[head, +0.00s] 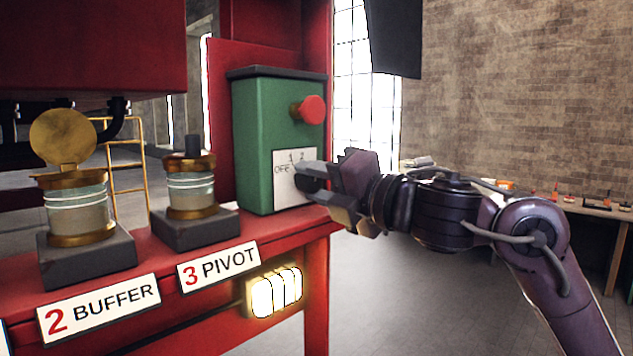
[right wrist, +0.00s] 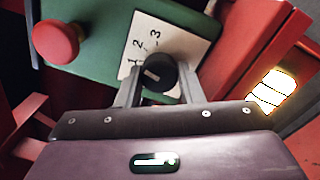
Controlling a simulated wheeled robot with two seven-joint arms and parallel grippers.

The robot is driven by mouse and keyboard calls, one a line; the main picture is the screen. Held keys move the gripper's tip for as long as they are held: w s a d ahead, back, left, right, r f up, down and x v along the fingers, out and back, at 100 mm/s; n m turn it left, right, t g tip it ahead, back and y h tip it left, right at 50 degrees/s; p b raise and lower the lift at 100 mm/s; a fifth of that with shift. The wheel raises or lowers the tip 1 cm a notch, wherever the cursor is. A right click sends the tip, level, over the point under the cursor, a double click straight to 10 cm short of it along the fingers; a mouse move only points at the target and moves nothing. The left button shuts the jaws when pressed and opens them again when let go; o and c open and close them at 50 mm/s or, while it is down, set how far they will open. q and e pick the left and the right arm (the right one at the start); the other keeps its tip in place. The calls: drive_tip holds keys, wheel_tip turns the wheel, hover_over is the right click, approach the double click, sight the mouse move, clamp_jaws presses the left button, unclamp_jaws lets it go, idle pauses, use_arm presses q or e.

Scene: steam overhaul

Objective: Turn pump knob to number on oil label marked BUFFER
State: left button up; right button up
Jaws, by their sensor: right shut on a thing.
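The green pump box (head: 252,140) stands on the red bench, with a white dial plate (head: 284,185) low on its front. The plate shows OFF, 1 and 2 in the head view; the right wrist view shows 1, 2 and 3. The black pump knob (right wrist: 160,72) sits on this plate and has a short white mark; which number it points at, I cannot tell. My right gripper (head: 312,182) is shut on the knob, one finger on each side. The oil label (head: 98,309) reads "2 BUFFER". My left gripper is not in view.
A red button (head: 312,109) sits above the dial. A brass-lidded oil cup (head: 77,205) stands behind the BUFFER label, another cup (head: 191,190) behind the "3 PIVOT" label (head: 218,267). A lit lamp (head: 276,293) hangs under the bench edge.

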drive_tip(key=shift+m, duration=0.6)
drive_tip(key=o, duration=1)
drive_tip(key=b+v, duration=0.3)
drive_tip(key=v, duration=0.4)
drive_tip(key=shift+s+d, duration=0.3)
